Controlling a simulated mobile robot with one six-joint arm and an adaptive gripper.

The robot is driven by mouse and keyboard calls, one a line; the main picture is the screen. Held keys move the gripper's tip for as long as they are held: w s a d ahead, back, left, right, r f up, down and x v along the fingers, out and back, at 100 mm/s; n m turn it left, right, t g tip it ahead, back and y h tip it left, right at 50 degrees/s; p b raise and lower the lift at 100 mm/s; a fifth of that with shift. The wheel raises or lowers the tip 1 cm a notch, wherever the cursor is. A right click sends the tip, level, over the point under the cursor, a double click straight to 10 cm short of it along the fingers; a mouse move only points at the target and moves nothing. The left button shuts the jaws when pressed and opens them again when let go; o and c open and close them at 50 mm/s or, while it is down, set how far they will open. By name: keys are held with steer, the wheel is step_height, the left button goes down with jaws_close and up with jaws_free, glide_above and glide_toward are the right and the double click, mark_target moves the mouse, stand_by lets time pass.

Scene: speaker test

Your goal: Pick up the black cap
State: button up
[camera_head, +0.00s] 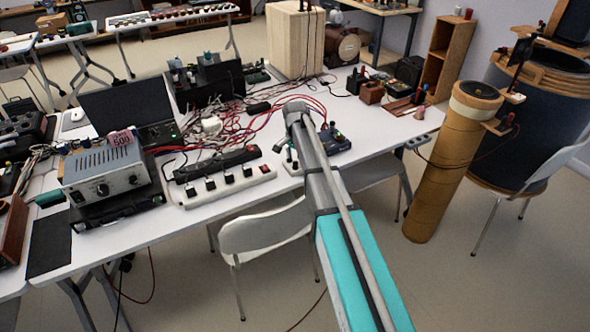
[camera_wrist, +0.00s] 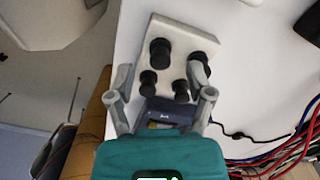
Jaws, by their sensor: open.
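Several black round caps stand on a pale block (camera_wrist: 178,48) in the wrist view. The larger ones are an upper left cap (camera_wrist: 160,51) and a right cap (camera_wrist: 197,66), partly behind my right finger. Two smaller caps, a left one (camera_wrist: 148,82) and a right one (camera_wrist: 181,89), sit nearer my wrist. I cannot tell which one is the task's cap. My gripper (camera_wrist: 162,68) is open and empty, its fingers to either side of the block. In the head view my gripper (camera_head: 291,154) is small at the white table's front edge, and the caps cannot be made out.
A dark blue device (camera_wrist: 166,112) lies by the block. Red and blue cables (camera_wrist: 285,150) run at the lower right. In the head view, a white power strip (camera_head: 225,183) lies left of my gripper, and a tan cylinder (camera_head: 452,165) stands right of the table (camera_head: 370,140).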

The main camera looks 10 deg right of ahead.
mark_target(295, 166)
steer(key=shift+f+b, duration=0.95)
steer(key=shift+f, duration=0.35)
steer(key=c, duration=0.9)
